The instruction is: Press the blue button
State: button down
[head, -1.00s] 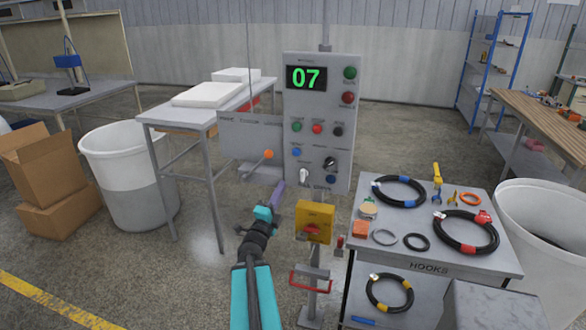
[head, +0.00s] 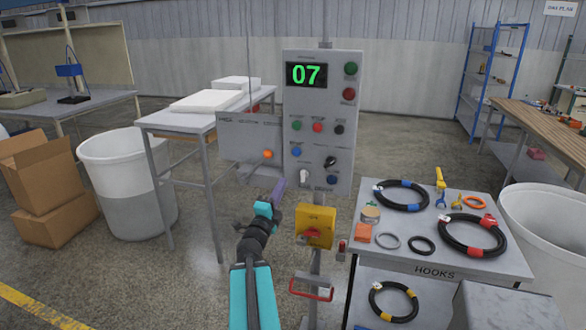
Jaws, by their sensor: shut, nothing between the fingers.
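The grey control panel (head: 342,112) stands upright ahead of me, with a display reading 07. A blue button (head: 296,152) sits on its lower left, under the green button. A second, darker blue button (head: 331,180) sits at the lower right, under the black knob. My gripper (head: 279,187) is shut and empty, pointing up toward the panel. In the picture it is below and left of the panel's lower edge, apart from both buttons. How far it is from the panel in depth is hard to tell.
A yellow box with a red switch (head: 315,226) stands on a post right of my gripper. A hook cart (head: 450,262) with hoses is at right. A white bin (head: 126,180) and table (head: 205,118) are at left.

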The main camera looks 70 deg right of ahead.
jog(key=b, duration=0.2)
jog(key=shift+d+f+b, duration=0.1)
jog(key=shift+d+b, duration=0.05)
jog(key=shift+b, duration=0.2)
send_near(296, 156)
jog(key=shift+p+x, duration=0.4)
jog(key=shift+x, duration=2.2)
jog(key=shift+d, duration=0.55)
